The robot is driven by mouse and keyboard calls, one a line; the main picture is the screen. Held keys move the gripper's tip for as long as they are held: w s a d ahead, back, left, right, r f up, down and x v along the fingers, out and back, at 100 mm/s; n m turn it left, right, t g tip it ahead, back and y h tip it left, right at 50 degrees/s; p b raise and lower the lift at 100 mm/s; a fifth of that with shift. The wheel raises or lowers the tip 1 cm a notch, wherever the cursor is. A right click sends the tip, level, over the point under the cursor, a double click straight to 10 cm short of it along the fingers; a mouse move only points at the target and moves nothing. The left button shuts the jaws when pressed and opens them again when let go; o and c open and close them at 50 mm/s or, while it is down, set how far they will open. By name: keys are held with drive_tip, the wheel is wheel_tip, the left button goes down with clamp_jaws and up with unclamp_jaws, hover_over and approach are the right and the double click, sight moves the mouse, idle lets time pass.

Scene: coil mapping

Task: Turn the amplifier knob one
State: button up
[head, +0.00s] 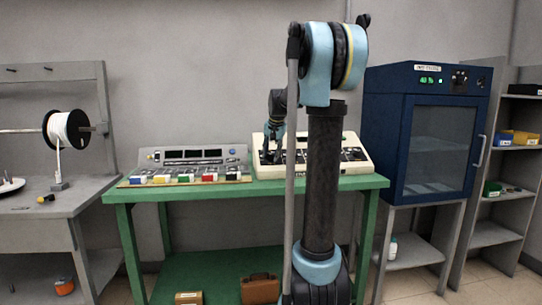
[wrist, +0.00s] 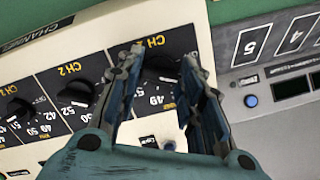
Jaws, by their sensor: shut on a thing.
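The cream amplifier (head: 340,171) stands on the right part of the green bench, and its dark channel panels also show in the wrist view. My gripper (wrist: 161,62) is at the channel panel nearest the grey console, with its two blue fingers either side of a dark knob (wrist: 160,66). It is shut on that knob, which the fingers partly hide. Two more black knobs, the middle one (wrist: 76,91) and the far left one (wrist: 18,110), are free, with numbered dials. In the head view my gripper (head: 272,153) is small over the amplifier's left end.
A grey console (head: 190,157) stands left of the amplifier, with a row of coloured blocks (head: 208,178) before it on the green bench (head: 250,188). A blue cabinet (head: 390,135) stands right of the bench. A wire spool (head: 68,128) is at left.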

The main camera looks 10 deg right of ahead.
idle(0.4)
drive_tip(key=o, duration=1.1)
drive_tip(key=shift+c, duration=0.2)
drive_tip(key=v, duration=1.2)
drive_tip(key=shift+w, duration=0.1)
drive_tip(key=s+f+n+g, duration=0.1)
drive_tip(key=s+f+n, duration=0.2)
drive_tip(key=s+f, duration=1.4)
drive_tip(key=s+f+n+g, duration=0.1)
drive_tip(key=s+f+n, duration=0.1)
drive_tip(key=s+f, duration=1.5)
drive_tip(key=s, duration=0.5)
drive_tip(key=shift+n+g+h, duration=0.3)
drive_tip(key=shift+n, duration=0.1)
